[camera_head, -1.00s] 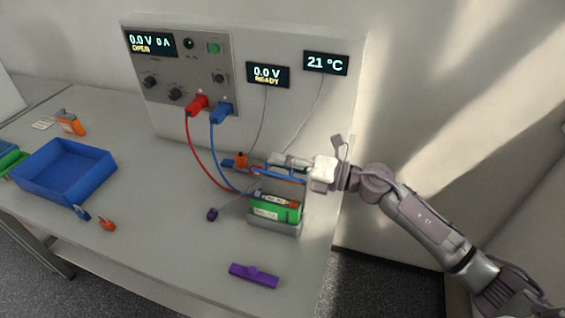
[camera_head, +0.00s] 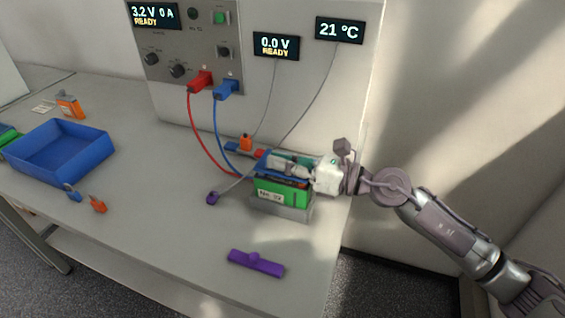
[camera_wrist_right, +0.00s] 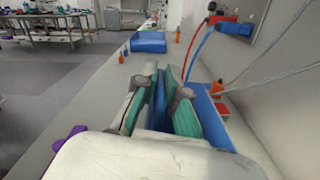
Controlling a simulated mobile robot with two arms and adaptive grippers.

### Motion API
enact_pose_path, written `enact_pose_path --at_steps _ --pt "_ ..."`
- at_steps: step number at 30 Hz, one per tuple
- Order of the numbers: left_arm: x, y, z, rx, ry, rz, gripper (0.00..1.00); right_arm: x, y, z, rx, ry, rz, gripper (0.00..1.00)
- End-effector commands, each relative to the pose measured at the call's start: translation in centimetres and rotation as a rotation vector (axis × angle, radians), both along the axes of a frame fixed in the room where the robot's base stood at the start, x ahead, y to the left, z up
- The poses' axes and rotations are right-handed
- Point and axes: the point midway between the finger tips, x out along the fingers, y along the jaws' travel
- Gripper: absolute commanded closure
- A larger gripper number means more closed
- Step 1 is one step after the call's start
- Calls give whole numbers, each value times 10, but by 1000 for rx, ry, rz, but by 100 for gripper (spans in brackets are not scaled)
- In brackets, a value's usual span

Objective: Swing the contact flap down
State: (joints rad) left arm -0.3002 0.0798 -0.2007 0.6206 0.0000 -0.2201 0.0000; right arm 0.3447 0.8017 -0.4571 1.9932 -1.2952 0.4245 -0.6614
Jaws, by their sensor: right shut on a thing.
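The blue contact flap (camera_head: 262,162) lies low across the top of the green battery cell (camera_head: 268,190), which sits in a grey holder (camera_head: 284,211). My right gripper (camera_head: 284,165) is over the cell, with its fingers shut on the flap. In the right wrist view, a blue part of the flap (camera_wrist_right: 158,105) stands between the teal finger pads (camera_wrist_right: 160,100). More blue shows beside the right-hand finger. The fingers hide much of the flap and the cell's top. My left gripper is not in view.
The cycler panel (camera_head: 188,45) behind shows 3.2 V and READY. Red (camera_head: 191,120) and blue (camera_head: 215,130) cables hang from it towards the holder. A purple clip-like piece (camera_head: 256,263) lies in front. A blue tray (camera_head: 60,150) stands at left. The table between tray and holder is mostly clear.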

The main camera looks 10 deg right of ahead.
Motion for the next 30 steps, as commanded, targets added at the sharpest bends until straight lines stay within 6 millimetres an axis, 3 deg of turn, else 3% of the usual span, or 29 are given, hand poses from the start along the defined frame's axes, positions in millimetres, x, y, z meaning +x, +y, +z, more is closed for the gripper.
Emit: enact_pose_path --at_steps 19,20,24,30 --pt "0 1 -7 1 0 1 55 -2 2 -5 -30 -38 3 100" --pt "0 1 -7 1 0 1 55 -2 2 -5 -30 -38 3 87" --pt "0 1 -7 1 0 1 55 -2 1 -5 -30 -38 2 65" --pt "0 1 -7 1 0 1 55 -2 1 -4 -29 -40 2 65"
